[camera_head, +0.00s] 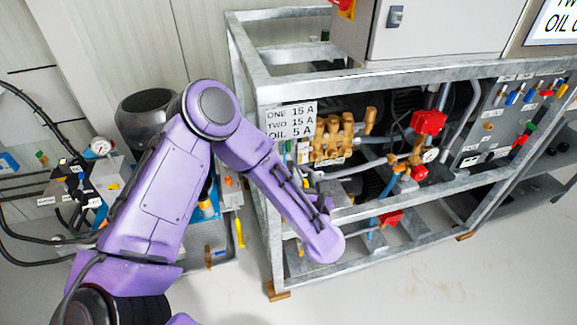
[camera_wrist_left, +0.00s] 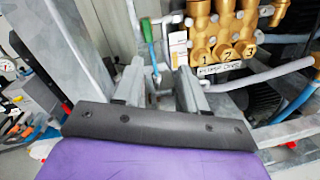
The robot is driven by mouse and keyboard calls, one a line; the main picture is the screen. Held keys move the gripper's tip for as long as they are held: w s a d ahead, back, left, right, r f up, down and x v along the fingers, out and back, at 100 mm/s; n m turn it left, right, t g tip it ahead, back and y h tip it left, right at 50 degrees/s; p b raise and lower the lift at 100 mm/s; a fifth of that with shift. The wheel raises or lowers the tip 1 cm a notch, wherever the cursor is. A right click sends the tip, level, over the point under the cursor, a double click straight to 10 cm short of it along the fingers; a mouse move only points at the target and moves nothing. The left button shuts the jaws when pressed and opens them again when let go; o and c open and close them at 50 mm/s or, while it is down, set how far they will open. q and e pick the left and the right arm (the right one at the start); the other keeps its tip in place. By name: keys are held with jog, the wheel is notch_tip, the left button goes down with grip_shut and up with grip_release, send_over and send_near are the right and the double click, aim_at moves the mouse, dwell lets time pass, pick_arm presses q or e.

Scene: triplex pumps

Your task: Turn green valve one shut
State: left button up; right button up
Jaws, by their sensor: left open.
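A green lever handle (camera_wrist_left: 148,31) stands upright in the left wrist view, left of the brass pump block marked 1, 2, 3 (camera_wrist_left: 228,38). I take it for green valve one, but no label on it can be read. In the head view my purple left arm reaches down in front of the frame and largely hides the gripper. My right gripper is not in view.
A galvanised frame (camera_head: 262,190) surrounds the pumps, with its post close to my left arm. A red valve body (camera_head: 429,122) and a connector panel (camera_head: 500,118) stand farther right. A second pump unit with a gauge (camera_head: 101,147) stands left. The floor (camera_head: 430,275) in front is clear.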

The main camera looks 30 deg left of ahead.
aim_at(289, 146)
pick_arm(q)
jog(key=w+a+n, duration=0.1)
jog(key=w+a, duration=0.1)
jog(key=a, duration=0.1)
jog(key=w+a+r+n+y+p, duration=0.1)
jog(key=w+a+n, duration=0.1)
jog(key=a, duration=0.1)
jog(key=w+a+r+n+g, duration=0.1)
jog(key=w+a, duration=0.2)
jog(key=shift+n+y, duration=0.4)
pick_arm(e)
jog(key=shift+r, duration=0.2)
pick_arm(q)
jog(key=shift+c, duration=0.3)
